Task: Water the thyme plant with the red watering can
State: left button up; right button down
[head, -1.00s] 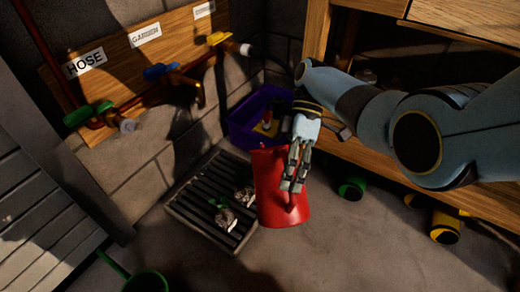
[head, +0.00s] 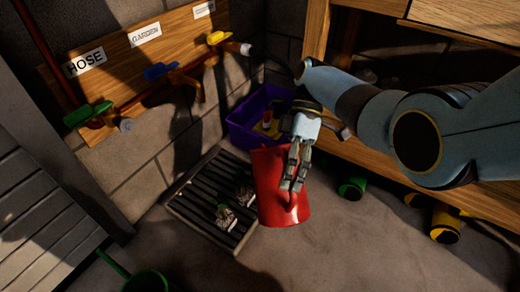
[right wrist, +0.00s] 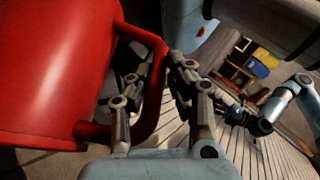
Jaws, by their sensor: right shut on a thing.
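The red watering can (head: 283,200) stands at the right edge of a dark slatted grate in the head view. The spout is hidden or out of view. Two small plants, a front one (head: 225,214) and a rear one (head: 244,194), are on the grate left of the can; I cannot tell which is thyme. My left gripper seems to show small in the right wrist view (right wrist: 235,116).
The slatted grate (head: 190,194) lies by the wall. A purple bin (head: 243,130) with things in it is behind the can. Colored taps and a HOSE sign (head: 85,64) are on the wall. A green container (head: 148,281) is at front left. A wooden bench (head: 400,185) is at right.

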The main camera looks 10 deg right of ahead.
aim_at(286, 155)
jog(key=shift+w+r, duration=0.1)
jog(key=shift+w, duration=0.05)
jog(key=shift+w+r+g, duration=0.25)
jog(key=shift+w+r, duration=0.1)
jog(key=shift+r, duration=0.2)
jog(key=shift+w+r+g, duration=0.25)
jog(key=shift+w+r, duration=0.1)
jog(key=shift+r, duration=0.2)
jog(key=shift+w, duration=0.1)
dwell(0.6)
jog(key=shift+w+r, duration=0.45)
jog(key=shift+w, duration=0.05)
jog(key=shift+w+r+g+b, duration=0.35)
jog(key=shift+r+g+b, duration=0.15)
jog(key=shift+r, duration=0.15)
dwell(4.9)
